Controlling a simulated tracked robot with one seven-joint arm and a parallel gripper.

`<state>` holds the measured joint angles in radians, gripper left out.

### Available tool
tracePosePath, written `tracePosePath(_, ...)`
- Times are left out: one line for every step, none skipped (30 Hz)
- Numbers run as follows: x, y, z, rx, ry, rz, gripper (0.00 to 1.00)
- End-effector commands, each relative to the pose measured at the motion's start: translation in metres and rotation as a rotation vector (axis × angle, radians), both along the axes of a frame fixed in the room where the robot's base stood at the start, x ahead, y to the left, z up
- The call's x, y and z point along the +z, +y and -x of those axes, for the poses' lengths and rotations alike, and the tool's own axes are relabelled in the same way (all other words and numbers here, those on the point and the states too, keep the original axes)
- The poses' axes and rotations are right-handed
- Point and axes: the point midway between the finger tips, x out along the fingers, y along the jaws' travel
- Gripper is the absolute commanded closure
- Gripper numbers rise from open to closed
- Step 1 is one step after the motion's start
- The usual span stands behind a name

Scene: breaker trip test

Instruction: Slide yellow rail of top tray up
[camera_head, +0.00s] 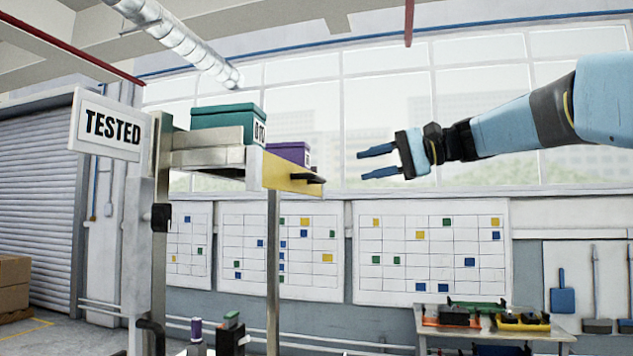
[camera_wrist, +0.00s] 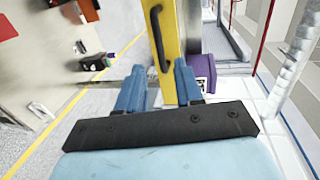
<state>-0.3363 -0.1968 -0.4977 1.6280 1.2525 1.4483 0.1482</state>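The yellow rail (camera_head: 283,174) runs along the front edge of the raised top tray (camera_head: 208,160), with a black handle (camera_head: 310,179) on it. My gripper (camera_head: 361,166) is open and empty, to the right of the rail and apart from it in the head view, at about the handle's height. In the wrist view the yellow rail (camera_wrist: 173,22) stands upright in the picture, ahead of my gripper (camera_wrist: 158,68). The black handle (camera_wrist: 156,38) lies beyond the fingertips, roughly in line with the gap between the blue fingers.
A teal box (camera_head: 222,117) and a purple box (camera_head: 288,152) sit on the tray. A "TESTED" sign (camera_head: 110,128) stands left of it, near metal posts (camera_head: 273,270). A bench (camera_head: 490,325) with parts stands at lower right. The space between gripper and rail looks clear.

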Motion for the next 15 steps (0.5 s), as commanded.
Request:
tracePosePath(-0.001, 0.001, -0.002, -0.007, 0.001, 0.0, 0.64)
tracePosePath(-0.002, 0.003, -0.003, -0.01, 0.0, 0.001, 0.64)
tracePosePath(-0.004, 0.006, -0.005, -0.014, 0.0, 0.001, 0.64)
tracePosePath(-0.005, 0.009, -0.007, -0.017, 0.001, 0.001, 0.64)
tracePosePath(-0.006, 0.012, -0.009, -0.019, 0.001, 0.002, 0.64)
tracePosePath(-0.007, 0.018, -0.011, -0.021, 0.001, 0.002, 0.64)
tracePosePath(-0.009, 0.022, -0.014, -0.024, 0.001, 0.002, 0.64)
tracePosePath(-0.01, 0.026, -0.015, -0.025, 0.002, 0.002, 0.64)
tracePosePath(-0.012, 0.031, -0.018, -0.027, 0.001, 0.002, 0.64)
tracePosePath(-0.013, 0.036, -0.02, -0.029, 0.002, 0.003, 0.64)
tracePosePath(-0.014, 0.04, -0.021, -0.029, 0.002, 0.003, 0.64)
tracePosePath(-0.015, 0.046, -0.024, -0.03, 0.002, 0.003, 0.64)
tracePosePath(-0.016, 0.051, -0.026, -0.03, 0.002, 0.003, 0.64)
tracePosePath(-0.017, 0.056, -0.027, -0.03, 0.002, 0.003, 0.64)
tracePosePath(-0.019, 0.061, -0.03, -0.032, 0.001, 0.003, 0.64)
